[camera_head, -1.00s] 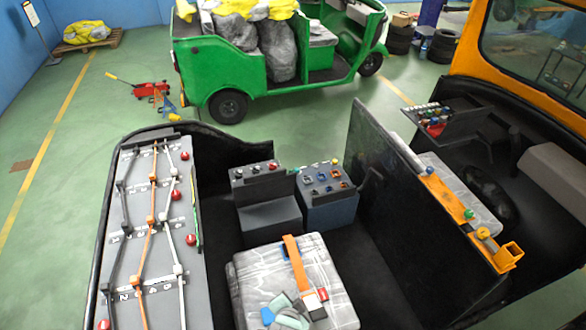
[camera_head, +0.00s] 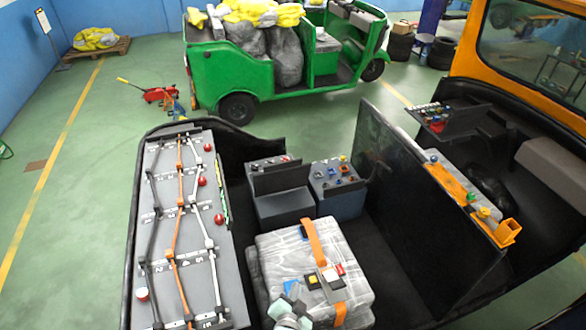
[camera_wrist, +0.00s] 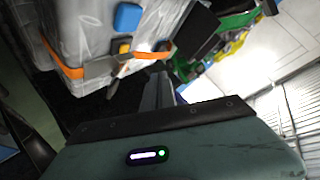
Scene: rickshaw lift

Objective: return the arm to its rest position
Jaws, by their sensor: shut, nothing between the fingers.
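The end of my arm, teal and grey, shows at the bottom edge of the head view, in front of the wrapped grey bundle (camera_head: 290,265). In the wrist view my gripper (camera_wrist: 160,82) has its dark grey fingers together with nothing between them. The bundle also shows at the upper left of the wrist view (camera_wrist: 90,25), apart from the fingers. It has an orange strap (camera_head: 316,242) and small blue, yellow and red parts on top. The rest of my arm is out of view.
A grey board (camera_head: 225,275) with cables and red knobs stands left of the bundle. Two control boxes (camera_head: 340,195) sit behind it. A tall dark panel (camera_head: 420,200) with an orange rail stands at right. A green rickshaw (camera_head: 235,85) is beyond.

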